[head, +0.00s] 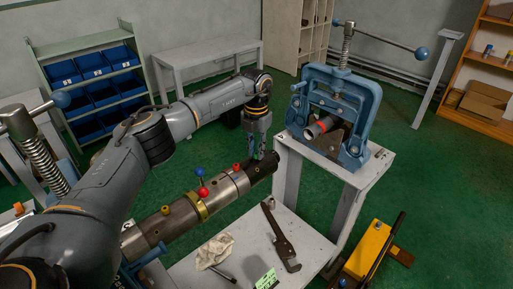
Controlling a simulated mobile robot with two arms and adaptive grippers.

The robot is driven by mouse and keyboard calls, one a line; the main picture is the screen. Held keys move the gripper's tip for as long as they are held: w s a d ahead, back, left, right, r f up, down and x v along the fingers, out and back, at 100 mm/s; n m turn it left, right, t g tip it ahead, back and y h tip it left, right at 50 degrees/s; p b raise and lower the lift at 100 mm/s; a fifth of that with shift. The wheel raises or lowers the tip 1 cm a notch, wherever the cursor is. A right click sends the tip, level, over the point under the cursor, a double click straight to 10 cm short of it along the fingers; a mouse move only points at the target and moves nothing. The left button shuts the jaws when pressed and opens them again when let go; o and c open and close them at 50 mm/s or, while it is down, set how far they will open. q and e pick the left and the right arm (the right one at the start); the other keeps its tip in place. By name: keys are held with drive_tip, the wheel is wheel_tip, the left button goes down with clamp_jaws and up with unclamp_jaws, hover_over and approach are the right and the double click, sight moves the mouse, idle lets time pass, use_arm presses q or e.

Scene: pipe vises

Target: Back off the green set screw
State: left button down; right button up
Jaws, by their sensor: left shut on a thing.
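A steel pipe assembly (226,189) runs from lower left up to a dark end at the middle of the head view. My left gripper (260,153) points down at the dark end of this pipe, with its fingers closed. It is shut on the green set screw there, which the fingers almost wholly hide. A red set screw (237,167) and a yellow one (165,210) stand on the same pipe, apart from my gripper. My right gripper is not in view.
A brass collar (198,206) carries levers with blue and red knobs. A blue pipe vise (356,139) stands on a white stand to the right. A pipe wrench (281,237) and a rag (214,250) lie on the white table below. A yellow tool (368,249) is at lower right.

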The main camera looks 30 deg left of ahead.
use_arm(q)
drive_tip(key=n, duration=0.4)
drive_tip(key=shift+s+f+n+p, duration=0.15)
drive_tip(key=shift+n+p, duration=0.15)
drive_tip(key=shift+p, duration=0.1)
drive_tip(key=n+p, duration=0.1)
drive_tip(key=n, duration=0.3)
drive_tip(key=shift+n, duration=0.3)
drive_tip(key=n+p, duration=0.1)
drive_tip(key=n, duration=0.4)
drive_tip(key=shift+s+p, duration=0.1)
drive_tip(key=shift+p, duration=0.3)
drive_tip(key=shift+f+n+p, duration=0.1)
drive_tip(key=shift+n+p, duration=0.55)
drive_tip(key=shift+n, duration=1.35)
drive_tip(key=c, duration=1.4)
unclamp_jaws()
drive_tip(key=shift+o, duration=0.7)
